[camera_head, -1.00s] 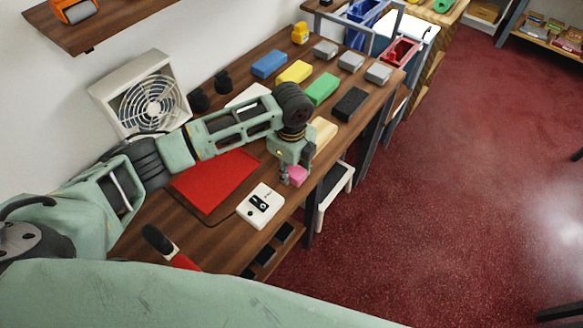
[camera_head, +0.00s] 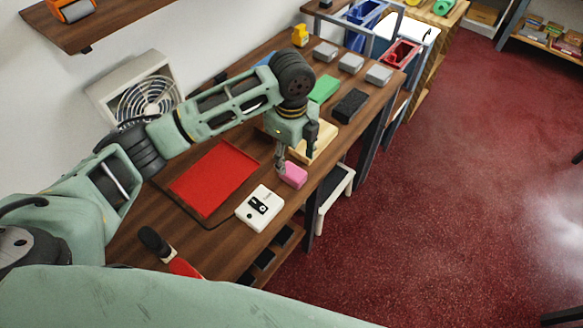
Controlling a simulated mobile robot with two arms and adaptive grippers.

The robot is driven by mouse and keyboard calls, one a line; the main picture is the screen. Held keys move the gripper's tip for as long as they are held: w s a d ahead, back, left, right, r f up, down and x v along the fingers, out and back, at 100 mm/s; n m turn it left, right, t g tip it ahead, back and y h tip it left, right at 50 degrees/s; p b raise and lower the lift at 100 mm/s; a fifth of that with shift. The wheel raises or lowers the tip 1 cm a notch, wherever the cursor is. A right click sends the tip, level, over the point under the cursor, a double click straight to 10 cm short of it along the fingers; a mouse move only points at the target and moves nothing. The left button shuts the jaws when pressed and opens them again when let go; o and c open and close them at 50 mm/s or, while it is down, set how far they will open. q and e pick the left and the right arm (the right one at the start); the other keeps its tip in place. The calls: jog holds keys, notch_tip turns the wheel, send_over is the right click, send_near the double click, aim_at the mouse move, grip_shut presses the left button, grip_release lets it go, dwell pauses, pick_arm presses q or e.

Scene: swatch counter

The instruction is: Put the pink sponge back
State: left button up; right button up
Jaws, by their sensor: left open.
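The pink sponge (camera_head: 293,174) lies on the wooden counter (camera_head: 222,236) near its right edge, between the white box with a black panel (camera_head: 260,208) and a cream block (camera_head: 321,143). My left gripper (camera_head: 297,152) points down just behind the sponge, its fingers spread and nothing visible between them. One fingertip is close to the sponge's far side; I cannot tell whether they touch. My left arm hides part of the sponge rows behind it. My right gripper is not in view.
Green (camera_head: 323,88), black (camera_head: 350,105) and several grey blocks (camera_head: 351,62) stand farther back. A red tray (camera_head: 214,178) lies left of the sponge, and a fan (camera_head: 148,98) stands by the wall. A black-and-red handled tool (camera_head: 167,251) lies at the front.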

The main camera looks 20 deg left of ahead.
aim_at(292, 171)
pick_arm(q)
notch_tip(292, 171, up, 5)
jog(key=shift+b, duration=0.3)
jog(key=shift+s+d+f, duration=0.1)
dwell(0.3)
